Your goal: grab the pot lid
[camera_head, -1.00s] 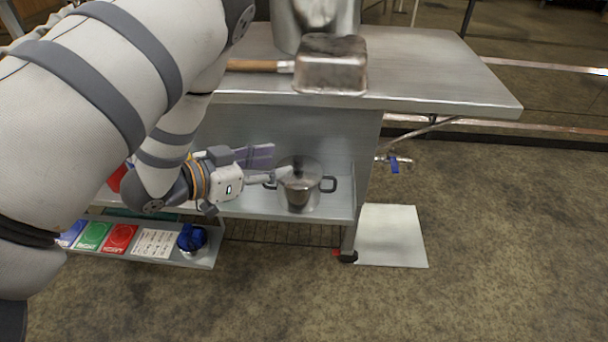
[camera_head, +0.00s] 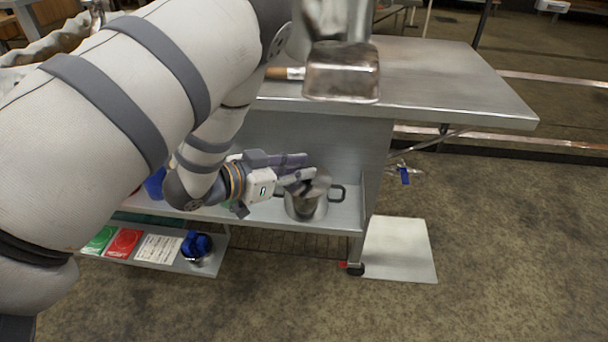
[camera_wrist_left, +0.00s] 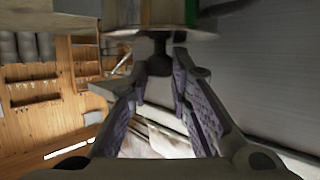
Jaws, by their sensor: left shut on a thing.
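The steel pot (camera_head: 305,207) stands on the lower shelf of the metal cart, with dark handles at its sides. The pot lid (camera_head: 321,183) is tilted over the pot's top. Whether its rim still touches the pot, I cannot tell. My left gripper (camera_head: 307,176) comes in from the left and is shut on the lid's knob. The left wrist view shows the dark knob (camera_wrist_left: 159,55) between the purple-padded fingers, which partly hide it. My right gripper is not in view.
A metal dipper (camera_head: 342,75) with a wooden handle rests on the cart's top (camera_head: 450,80), which overhangs the shelf. A low ledge at left holds coloured cards (camera_head: 123,243) and a blue object (camera_head: 196,245). A pale sheet (camera_head: 399,249) lies on the floor.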

